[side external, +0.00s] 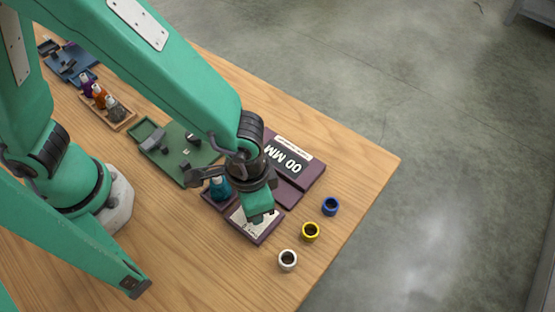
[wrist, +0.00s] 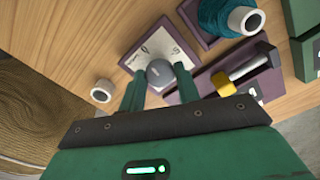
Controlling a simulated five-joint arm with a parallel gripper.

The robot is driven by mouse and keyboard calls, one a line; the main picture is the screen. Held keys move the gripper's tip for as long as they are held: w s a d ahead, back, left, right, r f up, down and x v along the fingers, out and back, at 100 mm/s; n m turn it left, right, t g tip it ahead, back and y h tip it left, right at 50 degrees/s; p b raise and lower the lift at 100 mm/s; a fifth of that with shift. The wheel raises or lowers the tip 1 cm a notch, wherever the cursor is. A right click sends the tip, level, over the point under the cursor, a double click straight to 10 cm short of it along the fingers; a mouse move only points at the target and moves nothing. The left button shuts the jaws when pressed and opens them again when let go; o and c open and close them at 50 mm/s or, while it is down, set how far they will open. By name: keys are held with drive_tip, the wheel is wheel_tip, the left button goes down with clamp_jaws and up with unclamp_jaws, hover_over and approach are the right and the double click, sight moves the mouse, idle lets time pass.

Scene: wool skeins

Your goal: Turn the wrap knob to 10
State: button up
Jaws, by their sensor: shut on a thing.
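The wrap knob (wrist: 160,72) is a round grey knob on a white dial plate (wrist: 153,38) set in a purple base. In the wrist view the green fingers of my gripper (wrist: 158,88) stand on either side of it and are shut on it. Some dial marks show past the knob, but I cannot tell where the knob points. In the side view my gripper (side external: 257,214) reaches down over the dial plate (side external: 243,221) and hides the knob.
A teal skein (side external: 217,187) stands beside the dial; it also shows in the wrist view (wrist: 222,18). A green tray (side external: 184,168) lies to the left.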

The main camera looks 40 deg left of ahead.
drive_tip(key=m, duration=0.8)
drive_tip(key=shift+m, duration=0.3)
drive_tip(key=m, duration=0.4)
drive_tip(key=shift+m, duration=0.3)
drive_tip(key=m, duration=1.2)
drive_tip(key=shift+m, duration=0.3)
drive_tip(key=m, duration=0.4)
drive_tip(key=shift+m, duration=0.3)
drive_tip(key=m, duration=0.4)
drive_tip(key=shift+m, duration=0.3)
